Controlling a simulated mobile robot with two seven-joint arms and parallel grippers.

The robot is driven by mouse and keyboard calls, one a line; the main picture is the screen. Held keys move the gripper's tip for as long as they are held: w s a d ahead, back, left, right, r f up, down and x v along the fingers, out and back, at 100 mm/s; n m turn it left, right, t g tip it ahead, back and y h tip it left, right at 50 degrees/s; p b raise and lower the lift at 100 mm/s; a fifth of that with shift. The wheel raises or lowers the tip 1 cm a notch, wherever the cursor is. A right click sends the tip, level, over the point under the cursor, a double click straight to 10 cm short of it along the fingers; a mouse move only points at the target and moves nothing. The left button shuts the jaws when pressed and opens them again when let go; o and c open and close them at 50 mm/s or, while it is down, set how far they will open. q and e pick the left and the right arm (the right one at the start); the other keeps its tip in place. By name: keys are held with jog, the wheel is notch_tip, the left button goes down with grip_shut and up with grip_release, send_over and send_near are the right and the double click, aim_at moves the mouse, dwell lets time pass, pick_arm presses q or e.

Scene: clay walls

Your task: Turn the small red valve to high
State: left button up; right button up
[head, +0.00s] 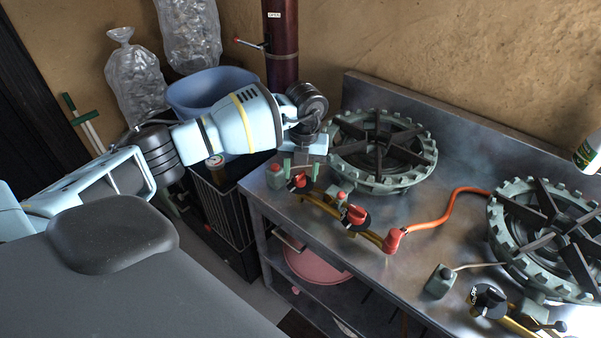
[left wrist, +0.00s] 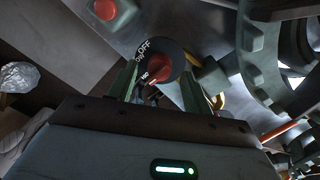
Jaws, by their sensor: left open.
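The small red valve (head: 298,181) is a red knob on a dark dial at the left end of the near stove's brass pipe. In the left wrist view the red knob (left wrist: 159,68) sits on a black dial with white lettering, of which OFF is readable. My left gripper (head: 301,171) points down over this valve. Its two green fingers (left wrist: 157,88) are open, one on each side of the knob in the picture. I cannot tell whether they touch it. A larger red valve (head: 357,214) sits to the right on the same pipe. My right gripper is not in view.
The near burner (head: 429,155) stands just behind the valves on the steel table (head: 459,210). An orange hose (head: 450,212) runs right to another burner (head: 497,243) with a black knob (head: 489,299). A red-topped igniter box (head: 275,177) is left of the small valve.

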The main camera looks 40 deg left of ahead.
aim_at(302, 174)
pick_arm(q)
notch_tip(302, 174, up, 7)
jog(key=shift+w+d+f, duration=0.1)
jog(key=shift+f, duration=0.05)
jog(key=shift+f, duration=0.1)
dwell(0.6)
